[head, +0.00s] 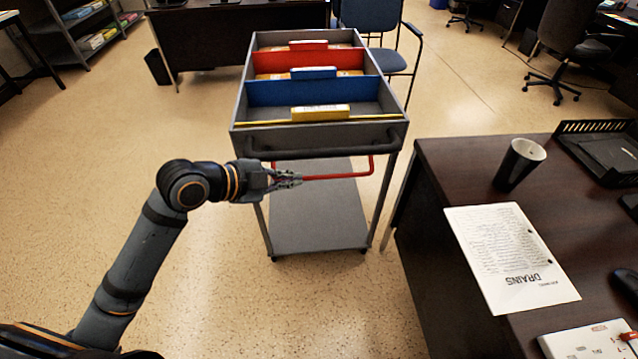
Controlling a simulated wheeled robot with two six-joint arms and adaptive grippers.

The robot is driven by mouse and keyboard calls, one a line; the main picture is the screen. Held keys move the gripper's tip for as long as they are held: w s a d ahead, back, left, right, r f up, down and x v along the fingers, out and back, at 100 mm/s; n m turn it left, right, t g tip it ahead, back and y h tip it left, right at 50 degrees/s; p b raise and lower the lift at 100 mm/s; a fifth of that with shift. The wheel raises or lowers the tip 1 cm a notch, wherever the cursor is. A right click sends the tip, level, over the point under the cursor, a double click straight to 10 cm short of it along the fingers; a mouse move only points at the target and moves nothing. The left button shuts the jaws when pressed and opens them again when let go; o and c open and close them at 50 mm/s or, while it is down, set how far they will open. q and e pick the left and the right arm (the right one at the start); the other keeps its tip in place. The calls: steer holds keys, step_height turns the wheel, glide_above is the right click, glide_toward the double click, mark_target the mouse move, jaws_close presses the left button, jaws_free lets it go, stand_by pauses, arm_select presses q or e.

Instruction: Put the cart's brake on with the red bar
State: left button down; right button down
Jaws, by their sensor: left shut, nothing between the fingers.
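The grey cart (318,138) stands in the middle of the head view, with its top tray split by red, blue and yellow dividers. The red bar (345,175) hangs below the tray at the cart's near end, its right end bent upward. My left gripper (298,180) is at the left part of the red bar, with its fingers shut and nothing held between them. The fingers overlap the bar in the picture; whether they touch it I cannot tell. The gripper and wrist hide part of the bar's left side. My right gripper is not in view.
A dark desk (440,185) stands close on the right with a black cup (519,165), a printed sheet (510,256) and a black tray (600,150). A blue chair (380,30) is behind the cart. The floor left of the cart is clear.

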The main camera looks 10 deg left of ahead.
arm_select(q)
steer(key=b, duration=0.1)
glide_toward(329, 177)
steer(key=x, duration=0.5)
steer(key=shift+s+d+r, duration=0.1)
steer(key=shift+d+r, duration=0.05)
steer(key=shift+d, duration=0.2)
steer(key=shift+w+a+f, duration=0.15)
steer(key=shift+w+f, duration=0.15)
steer(key=shift+f, duration=0.1)
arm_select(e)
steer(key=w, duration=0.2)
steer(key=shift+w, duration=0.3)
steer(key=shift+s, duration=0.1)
